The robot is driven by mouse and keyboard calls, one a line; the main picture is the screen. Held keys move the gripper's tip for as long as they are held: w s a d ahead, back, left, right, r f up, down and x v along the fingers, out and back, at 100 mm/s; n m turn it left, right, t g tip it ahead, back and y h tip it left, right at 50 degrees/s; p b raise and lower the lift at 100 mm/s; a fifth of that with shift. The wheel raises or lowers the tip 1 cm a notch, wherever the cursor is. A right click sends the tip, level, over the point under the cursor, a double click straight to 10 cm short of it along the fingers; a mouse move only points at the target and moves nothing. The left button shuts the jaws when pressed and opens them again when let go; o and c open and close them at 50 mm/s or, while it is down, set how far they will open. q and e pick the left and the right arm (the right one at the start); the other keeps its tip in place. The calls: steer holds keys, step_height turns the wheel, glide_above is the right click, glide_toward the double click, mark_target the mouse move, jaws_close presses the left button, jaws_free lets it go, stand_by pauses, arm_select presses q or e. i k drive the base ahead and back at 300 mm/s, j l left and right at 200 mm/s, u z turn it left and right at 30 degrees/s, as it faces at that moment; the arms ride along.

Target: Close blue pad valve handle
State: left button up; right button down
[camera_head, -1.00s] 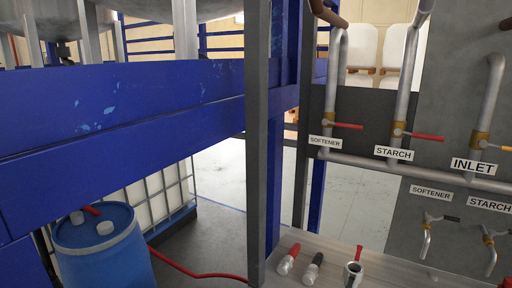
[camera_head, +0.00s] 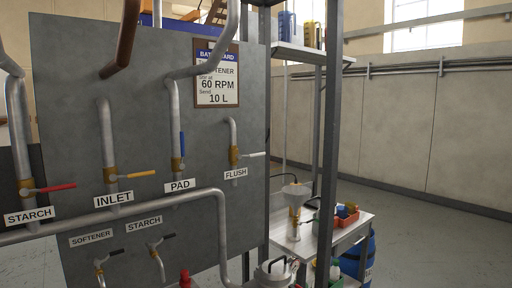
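The blue pad valve handle (camera_head: 182,145) points straight up along its pipe, above the PAD label (camera_head: 180,185). Its brass valve body (camera_head: 177,164) sits on the vertical grey pipe at the middle of the grey panel. Neither of my grippers is in view, so nothing of mine is near the handle.
On the panel (camera_head: 75,75), a red starch handle (camera_head: 58,187), a yellow inlet handle (camera_head: 140,174) and a white flush handle (camera_head: 252,154) lie sideways. A cart (camera_head: 345,233) with a funnel (camera_head: 297,195) stands right. Floor beyond is open.

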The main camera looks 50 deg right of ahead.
mark_target(181, 165)
steer(key=z, duration=1.1)
steer(key=i+l+u, duration=0.15)
steer(key=i, duration=0.2)
